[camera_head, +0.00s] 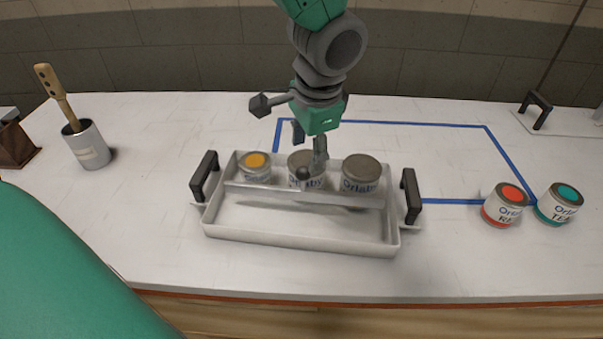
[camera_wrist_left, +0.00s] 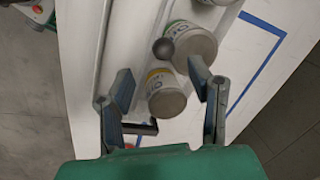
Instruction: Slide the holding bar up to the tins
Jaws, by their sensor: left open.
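The white tray (camera_head: 300,238) stands on the white bench. Three tins stand in a row along its back side: a yellow-topped tin (camera_head: 256,167), a grey-topped middle tin (camera_head: 299,161) and a grey-topped right tin (camera_head: 361,171). The pale holding bar (camera_head: 260,192) runs across the tray just in front of the tins, with a dark round knob (camera_head: 303,173); I cannot tell whether it touches them. My left gripper (camera_head: 309,145) is open above the middle tin, near the knob. In the left wrist view, its spread fingers (camera_wrist_left: 161,72) frame the knob and tins. My right gripper is out of view.
Black handles (camera_head: 205,176) (camera_head: 411,196) rise at the tray's ends. A red tin (camera_head: 505,203) and a teal tin (camera_head: 559,203) stand to the right. A metal pot (camera_head: 86,146) with a wooden-handled tool is at the left. Blue tape (camera_head: 420,124) marks the bench behind.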

